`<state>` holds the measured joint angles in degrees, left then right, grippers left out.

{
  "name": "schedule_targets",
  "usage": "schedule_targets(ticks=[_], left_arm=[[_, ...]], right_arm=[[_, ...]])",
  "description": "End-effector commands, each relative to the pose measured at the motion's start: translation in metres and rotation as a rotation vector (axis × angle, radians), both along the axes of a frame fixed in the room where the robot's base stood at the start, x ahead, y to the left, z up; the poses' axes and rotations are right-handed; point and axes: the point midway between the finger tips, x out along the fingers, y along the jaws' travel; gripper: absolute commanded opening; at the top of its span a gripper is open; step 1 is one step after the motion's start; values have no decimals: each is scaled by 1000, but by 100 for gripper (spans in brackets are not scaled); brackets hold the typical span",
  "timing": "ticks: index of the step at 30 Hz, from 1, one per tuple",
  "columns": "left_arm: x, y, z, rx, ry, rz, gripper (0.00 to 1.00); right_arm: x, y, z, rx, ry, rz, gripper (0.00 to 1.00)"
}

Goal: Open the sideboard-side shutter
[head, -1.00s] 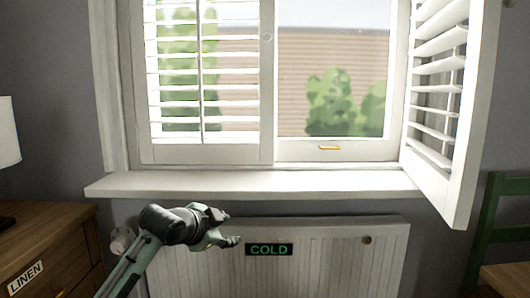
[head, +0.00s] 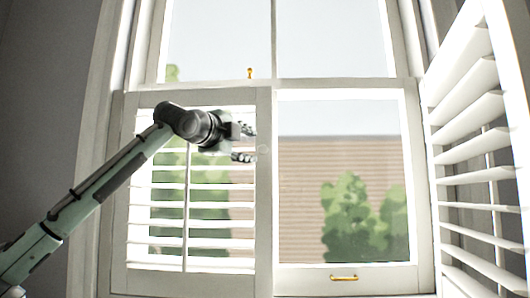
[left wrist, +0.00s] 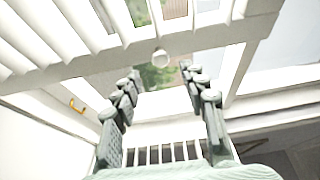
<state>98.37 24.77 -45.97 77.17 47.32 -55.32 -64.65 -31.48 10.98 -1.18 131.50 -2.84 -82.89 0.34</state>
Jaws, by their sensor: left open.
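The sideboard-side shutter (head: 190,262) is the white louvred panel over the left half of the window. It looks closed, flat in its frame. Its small round knob (head: 263,150) sits on the right stile; the knob also shows in the left wrist view (left wrist: 160,57), just beyond and between my fingertips. My left gripper (head: 246,143) is open and empty, in front of the shutter's right edge, with its fingers pointing toward the knob. In the left wrist view the fingers (left wrist: 160,73) stand apart; I cannot tell whether they touch the knob. My right gripper is out of view.
The other shutter (head: 478,150) stands swung open at the right. The bare window pane (head: 320,120) has a brass handle (head: 344,278) on its lower rail. A brass catch (head: 249,72) sits on the mid rail above the shutter. The sideboard and radiator are outside the head view now.

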Motion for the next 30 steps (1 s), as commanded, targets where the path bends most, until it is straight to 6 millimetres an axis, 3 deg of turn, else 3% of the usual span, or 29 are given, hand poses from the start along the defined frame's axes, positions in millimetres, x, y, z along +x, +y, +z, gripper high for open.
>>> schedule_targets(ticks=[12, 23, 30], left_arm=[[55, -24, 2, -1, -1, -1, 43], [63, -27, 0, -1, -1, -1, 43], [63, -27, 0, -1, -1, -1, 16]], right_arm=[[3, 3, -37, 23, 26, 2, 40], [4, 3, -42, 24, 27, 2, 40], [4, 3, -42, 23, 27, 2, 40]])
